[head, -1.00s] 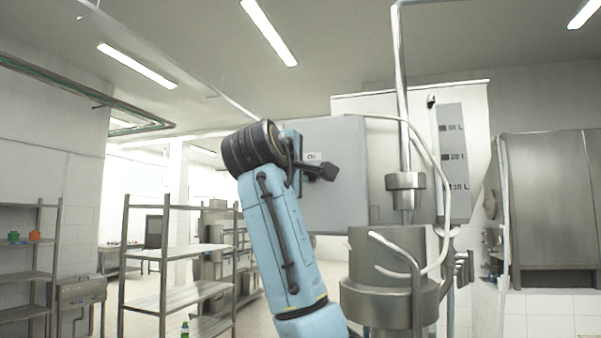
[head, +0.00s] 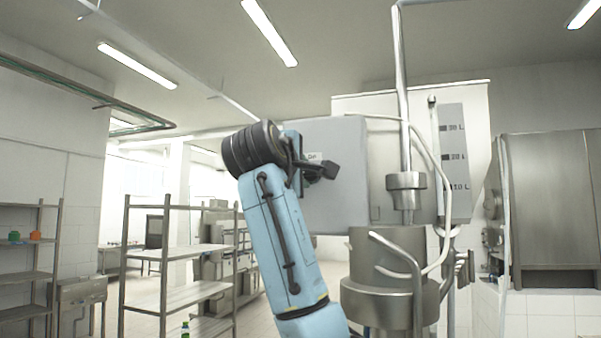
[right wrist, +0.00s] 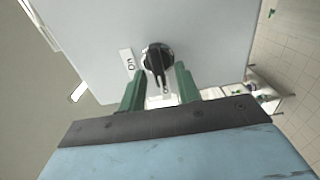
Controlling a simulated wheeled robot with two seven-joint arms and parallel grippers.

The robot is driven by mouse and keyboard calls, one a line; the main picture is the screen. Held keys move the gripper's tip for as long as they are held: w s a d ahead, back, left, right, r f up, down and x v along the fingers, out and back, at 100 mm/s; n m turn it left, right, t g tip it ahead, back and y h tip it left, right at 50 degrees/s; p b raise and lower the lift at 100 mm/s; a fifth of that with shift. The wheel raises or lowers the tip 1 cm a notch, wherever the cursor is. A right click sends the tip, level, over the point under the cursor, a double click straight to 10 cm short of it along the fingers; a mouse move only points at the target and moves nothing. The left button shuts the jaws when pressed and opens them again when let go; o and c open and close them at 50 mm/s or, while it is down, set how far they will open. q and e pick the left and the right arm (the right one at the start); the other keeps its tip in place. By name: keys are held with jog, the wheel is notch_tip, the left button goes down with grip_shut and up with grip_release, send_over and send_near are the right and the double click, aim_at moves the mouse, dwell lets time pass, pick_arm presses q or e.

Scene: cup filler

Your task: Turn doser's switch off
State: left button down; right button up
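The doser's grey control box (head: 345,190) stands in the middle of the head view. The black rotary switch (right wrist: 157,57) shows on the box face in the right wrist view, with an "ON" label (right wrist: 129,63) to its left and another label, partly hidden, below it. The switch's pointer is directed down, toward that lower label. My right gripper (right wrist: 157,88) is open, its two green fingers apart just below the switch knob; no grip on the knob shows. In the head view my right gripper (head: 318,168) is at the box's left part. My left gripper is not in view.
The steel doser body (head: 390,290) with pipes and hoses stands right of the box. Metal shelves (head: 180,295) stand to the left. A steel cabinet (head: 555,200) is at the far right. Open floor lies between the shelves and the doser.

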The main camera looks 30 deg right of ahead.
jog(key=shift+s+a, duration=0.1)
jog(key=b+v, duration=0.4)
jog(key=v, duration=0.9)
